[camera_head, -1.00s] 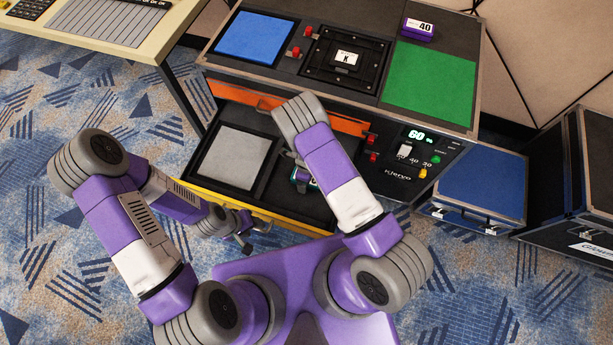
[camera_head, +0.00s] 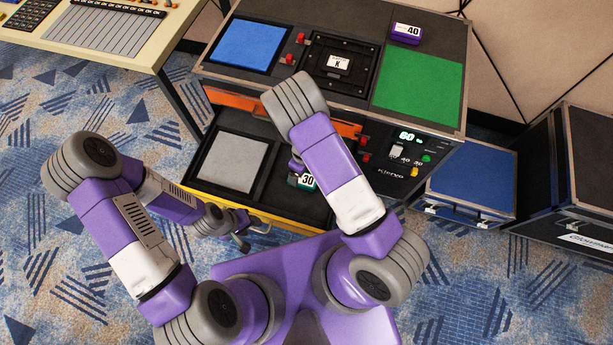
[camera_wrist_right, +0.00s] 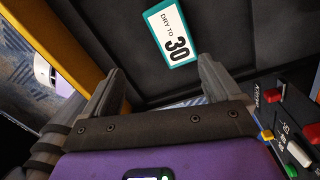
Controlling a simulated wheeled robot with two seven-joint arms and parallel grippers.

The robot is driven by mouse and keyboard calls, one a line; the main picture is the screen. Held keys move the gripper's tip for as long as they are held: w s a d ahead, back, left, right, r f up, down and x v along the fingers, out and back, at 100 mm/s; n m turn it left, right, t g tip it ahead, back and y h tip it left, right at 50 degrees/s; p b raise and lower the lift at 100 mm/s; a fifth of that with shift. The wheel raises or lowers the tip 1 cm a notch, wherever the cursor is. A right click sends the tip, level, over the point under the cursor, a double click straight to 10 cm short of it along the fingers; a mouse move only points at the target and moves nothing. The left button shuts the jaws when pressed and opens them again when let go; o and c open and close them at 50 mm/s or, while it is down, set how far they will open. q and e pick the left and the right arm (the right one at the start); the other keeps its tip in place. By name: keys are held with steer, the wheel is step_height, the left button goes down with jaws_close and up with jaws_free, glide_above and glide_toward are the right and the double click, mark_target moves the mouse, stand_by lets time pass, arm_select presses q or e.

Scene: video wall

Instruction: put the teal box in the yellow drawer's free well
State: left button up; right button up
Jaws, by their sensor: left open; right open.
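The teal box (camera_head: 306,181) lies label up, reading 30, in the right-hand dark well of the open yellow drawer (camera_head: 278,219). In the right wrist view the box (camera_wrist_right: 173,34) rests on the dark floor, beyond the fingertips and apart from them. My right gripper (camera_wrist_right: 162,70) is open with nothing between its fingers. In the head view my right forearm hides most of it and part of the well. The drawer's left well holds a grey block (camera_head: 233,165). My left gripper (camera_head: 254,237) is open and empty in front of the drawer's yellow front.
An orange-fronted drawer (camera_head: 240,101) sits above the yellow one. The console top carries a blue pad (camera_head: 248,47), a green pad (camera_head: 420,88) and a purple box marked 40 (camera_head: 406,33). A blue case (camera_head: 466,180) stands at right.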

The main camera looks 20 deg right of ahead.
steer(key=s+r+n+y, duration=0.1)
steer(key=s+n, duration=0.6)
steer(key=n, duration=0.5)
steer(key=s+a+r+n+y, duration=0.1)
steer(key=s+n+y, duration=0.1)
steer(key=s+n, duration=0.5)
steer(key=n, duration=0.6)
steer(key=shift+a+r+t, duration=0.25)
steer(key=shift+a+t, duration=0.05)
steer(key=shift+t, duration=0.1)
steer(key=shift+s, duration=0.1)
